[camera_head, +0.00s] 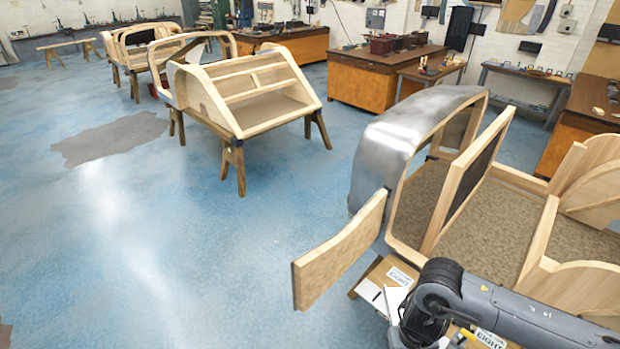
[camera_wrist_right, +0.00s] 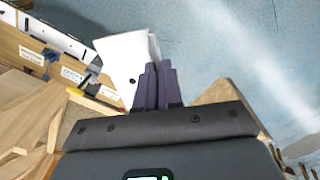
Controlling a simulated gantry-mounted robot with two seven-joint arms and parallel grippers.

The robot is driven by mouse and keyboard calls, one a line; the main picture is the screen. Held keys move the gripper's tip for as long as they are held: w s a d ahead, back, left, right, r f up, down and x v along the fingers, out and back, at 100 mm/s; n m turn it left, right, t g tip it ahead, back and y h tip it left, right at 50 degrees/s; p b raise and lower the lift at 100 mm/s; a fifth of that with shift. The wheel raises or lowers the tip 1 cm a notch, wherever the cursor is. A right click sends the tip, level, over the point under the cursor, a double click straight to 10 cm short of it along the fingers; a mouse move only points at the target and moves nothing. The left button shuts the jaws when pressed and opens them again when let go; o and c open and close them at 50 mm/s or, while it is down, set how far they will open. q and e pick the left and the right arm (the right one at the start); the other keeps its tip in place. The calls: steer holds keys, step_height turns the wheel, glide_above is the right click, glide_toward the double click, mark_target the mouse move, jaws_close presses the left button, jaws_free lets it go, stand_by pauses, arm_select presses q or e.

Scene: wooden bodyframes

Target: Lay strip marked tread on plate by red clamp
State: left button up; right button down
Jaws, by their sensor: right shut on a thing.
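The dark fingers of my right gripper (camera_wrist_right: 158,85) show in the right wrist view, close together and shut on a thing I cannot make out. A white piece (camera_wrist_right: 125,58) with a small dark hole lies right behind and left of the fingers; I cannot tell whether they hold it. In the head view my right arm reaches in from the lower right, and its gripper is hidden. A white flat piece (camera_head: 383,298) with a dark line shows beside the arm. No strip lettering reads as tread. The red clamp cannot be made out surely. My left gripper is in neither view.
A wooden car bodyframe with a metal panel (camera_head: 405,130) stands at the right, its curved board (camera_head: 342,252) jutting left. Labelled wooden pieces (camera_wrist_right: 70,75) lie left of the fingers. Another bodyframe (camera_head: 245,92) stands on trestles. Blue floor (camera_head: 170,270) is open at left.

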steer(key=r+p, duration=0.1)
steer(key=r, duration=0.1)
steer(key=s+r+p, duration=0.1)
steer(key=r, duration=0.1)
steer(key=shift+p, duration=0.35)
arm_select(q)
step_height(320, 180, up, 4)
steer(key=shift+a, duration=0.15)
